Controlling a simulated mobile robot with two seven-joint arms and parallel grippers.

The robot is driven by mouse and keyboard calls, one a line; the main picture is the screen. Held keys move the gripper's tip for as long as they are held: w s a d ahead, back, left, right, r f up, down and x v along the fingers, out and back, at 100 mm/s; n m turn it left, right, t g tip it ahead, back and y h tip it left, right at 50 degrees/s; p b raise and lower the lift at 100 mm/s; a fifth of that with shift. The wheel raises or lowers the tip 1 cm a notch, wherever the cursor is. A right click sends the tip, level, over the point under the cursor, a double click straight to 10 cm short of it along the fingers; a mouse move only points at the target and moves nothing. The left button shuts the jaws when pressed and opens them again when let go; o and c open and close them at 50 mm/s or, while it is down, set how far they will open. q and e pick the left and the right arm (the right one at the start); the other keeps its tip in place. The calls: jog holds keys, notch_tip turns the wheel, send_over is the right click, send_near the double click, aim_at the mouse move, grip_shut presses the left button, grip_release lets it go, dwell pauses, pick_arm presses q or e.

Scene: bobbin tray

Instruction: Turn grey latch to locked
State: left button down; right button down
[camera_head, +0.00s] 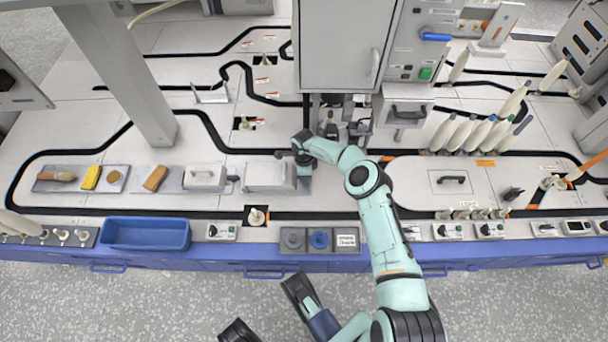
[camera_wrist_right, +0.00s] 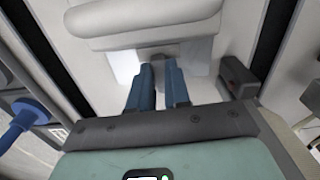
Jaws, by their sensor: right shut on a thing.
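My right gripper (camera_head: 303,171) reaches down at the right end of a pale lidded box (camera_head: 268,177) on the bench. In the right wrist view its two blue fingers (camera_wrist_right: 160,80) are close together at the foot of the box (camera_wrist_right: 150,25). They are shut on a small grey part that I take to be the grey latch (camera_wrist_right: 164,60). The fingers hide most of it, so its turn angle cannot be read. A dark grey block (camera_wrist_right: 238,75) stands apart to the right of the fingers; it shows behind the box in the head view (camera_head: 283,154).
A second pale box (camera_head: 204,177) stands to the left. A tray with a grey and a blue disc (camera_head: 320,240) lies in front, and a blue bin (camera_head: 146,233) at front left. A tall cabinet (camera_head: 335,45) rises behind. Dark parts of mine show at the bottom edge.

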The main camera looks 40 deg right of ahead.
jog(key=shift+m, duration=0.4)
jog(key=c, duration=1.4)
grip_release()
jog(key=shift+o, duration=0.2)
